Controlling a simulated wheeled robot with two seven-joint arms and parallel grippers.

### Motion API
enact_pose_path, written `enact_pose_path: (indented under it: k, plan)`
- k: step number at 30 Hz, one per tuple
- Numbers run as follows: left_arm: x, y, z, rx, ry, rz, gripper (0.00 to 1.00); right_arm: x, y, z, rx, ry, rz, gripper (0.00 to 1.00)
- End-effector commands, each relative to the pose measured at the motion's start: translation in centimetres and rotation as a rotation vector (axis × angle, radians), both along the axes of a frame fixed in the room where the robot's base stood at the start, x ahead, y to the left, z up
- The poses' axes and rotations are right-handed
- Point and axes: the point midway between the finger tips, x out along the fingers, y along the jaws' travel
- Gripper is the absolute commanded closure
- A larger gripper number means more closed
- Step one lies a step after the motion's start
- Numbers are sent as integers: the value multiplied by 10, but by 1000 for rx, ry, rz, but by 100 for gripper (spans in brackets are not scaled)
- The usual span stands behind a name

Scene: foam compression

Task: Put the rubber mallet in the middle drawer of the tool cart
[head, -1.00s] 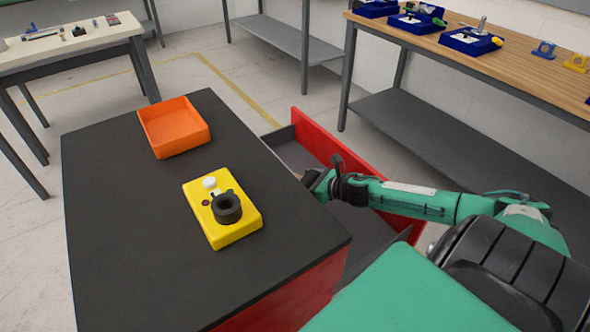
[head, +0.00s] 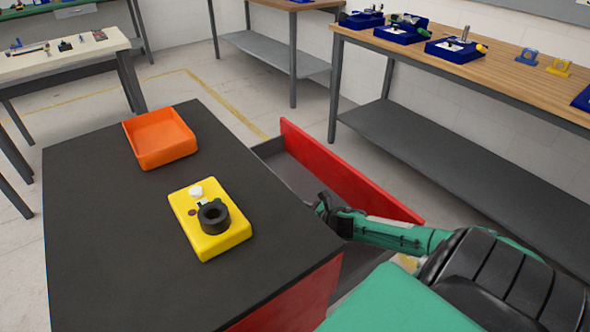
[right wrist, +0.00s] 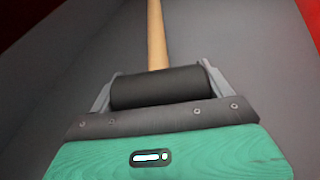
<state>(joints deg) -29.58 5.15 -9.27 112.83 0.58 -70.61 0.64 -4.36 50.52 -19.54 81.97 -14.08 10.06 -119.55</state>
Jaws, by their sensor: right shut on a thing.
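The tool cart (head: 95,230) has a black top and red sides. One drawer (head: 338,172) is pulled out on its right side, with a red front and grey inside; I cannot tell which level it is. My right gripper (head: 324,207) is low at the open drawer, partly hidden by the cart top's edge. In the right wrist view it is shut on the rubber mallet, across its black head (right wrist: 155,90). The wooden handle (right wrist: 156,35) points away over the grey drawer floor. I cannot tell whether the mallet touches the floor. My left gripper is out of view.
An orange tray (head: 160,138) and a yellow block with a black ring (head: 210,220) stand on the cart top. A wooden bench (head: 480,62) with blue trays is at the right. A pale table (head: 75,50) with small tools is at the back left.

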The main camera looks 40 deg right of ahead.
Motion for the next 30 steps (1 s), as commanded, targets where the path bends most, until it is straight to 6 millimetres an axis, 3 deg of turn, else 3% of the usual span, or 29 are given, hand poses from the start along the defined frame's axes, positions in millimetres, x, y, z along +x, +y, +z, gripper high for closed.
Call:
enact_pose_path:
  k: [3, 13, 14, 16, 26, 30]
  plan:
    - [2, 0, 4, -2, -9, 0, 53, 1, 0, -11, 3, -3, -2, 55]
    - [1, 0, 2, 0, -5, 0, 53, 1, 0, -13, 1, -3, 0, 55]
    - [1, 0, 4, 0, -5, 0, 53, 0, 0, -14, 0, -1, 0, 16]
    - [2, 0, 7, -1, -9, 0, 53, 0, 0, -13, 0, -1, 0, 3]
    - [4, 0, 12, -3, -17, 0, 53, 0, 0, -11, 0, -1, 0, 0]
    - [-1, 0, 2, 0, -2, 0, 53, -10, -3, -9, 0, 1, -1, 0]
